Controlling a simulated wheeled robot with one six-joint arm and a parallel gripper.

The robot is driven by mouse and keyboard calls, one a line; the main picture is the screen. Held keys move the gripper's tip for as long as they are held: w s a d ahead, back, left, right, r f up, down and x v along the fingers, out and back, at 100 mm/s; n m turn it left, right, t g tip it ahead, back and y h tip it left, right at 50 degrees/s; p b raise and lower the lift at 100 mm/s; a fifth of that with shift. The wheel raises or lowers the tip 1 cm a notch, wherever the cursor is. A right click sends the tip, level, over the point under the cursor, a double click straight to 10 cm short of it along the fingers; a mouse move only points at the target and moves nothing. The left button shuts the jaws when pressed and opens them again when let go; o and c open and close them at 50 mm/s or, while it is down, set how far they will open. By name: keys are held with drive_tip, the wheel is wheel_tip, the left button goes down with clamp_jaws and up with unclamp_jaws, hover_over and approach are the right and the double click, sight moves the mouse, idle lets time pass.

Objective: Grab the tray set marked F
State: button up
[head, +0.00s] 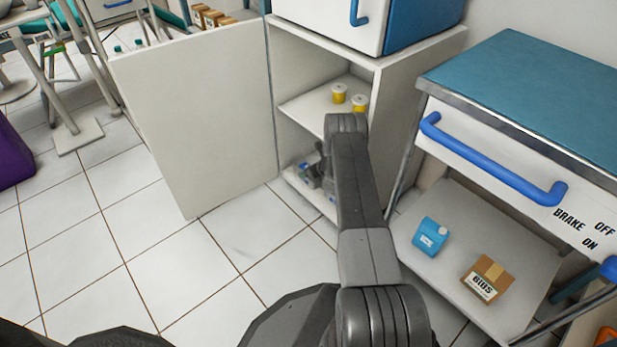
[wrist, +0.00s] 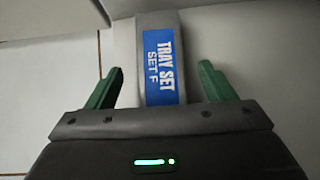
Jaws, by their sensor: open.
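The tray set marked F (wrist: 158,66) is a grey pack with a blue label reading "TRAY SET SET F" in the wrist view. My gripper (wrist: 156,82) is open, with one green finger on each side of the pack. Gaps show between the fingers and the pack, and it does not look clamped. In the head view, my gripper (head: 318,165) is inside the lower part of the open cabinet, mostly hidden by my arm.
The cabinet's white door (head: 195,115) stands open at left. Two yellow-and-white containers (head: 339,93) stand on the shelf above. Floor in front is clear.

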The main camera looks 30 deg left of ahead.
drive_tip(key=shift+x, duration=1)
drive_tip(key=shift+d, duration=0.1)
drive_tip(key=c, duration=1.3)
drive_tip(key=shift+o, duration=0.2)
drive_tip(key=shift+r, duration=0.2)
